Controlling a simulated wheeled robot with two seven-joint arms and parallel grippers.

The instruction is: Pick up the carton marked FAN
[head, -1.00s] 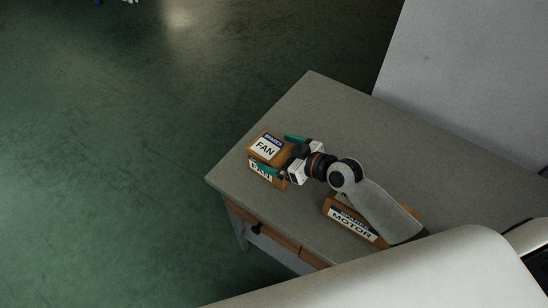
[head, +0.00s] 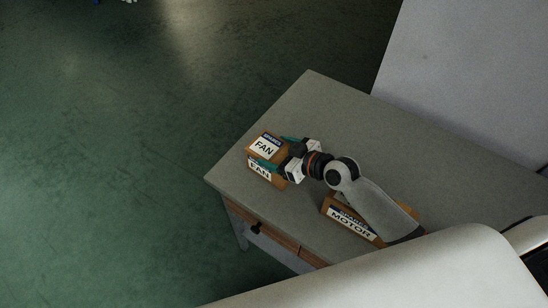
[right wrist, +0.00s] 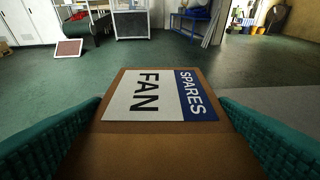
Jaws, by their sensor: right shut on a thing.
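The carton marked FAN (head: 259,170) is a small brown box with white and blue labels, standing near the corner of the grey table. Its top label reads SPARES FAN in the right wrist view (right wrist: 160,95). My right gripper (head: 277,153) reaches it from the right and is shut on it, with a green finger on each side. In the right wrist view the carton fills the space between the two green fingers. I cannot tell whether its base touches the table. My left gripper is not in view.
A carton marked MOTOR (head: 347,226) lies under my right forearm on the same table (head: 310,100), partly hidden. The table has a drawer with a dark knob (head: 256,228). The table top behind the FAN carton is clear. A pale grey panel (head: 470,80) stands behind.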

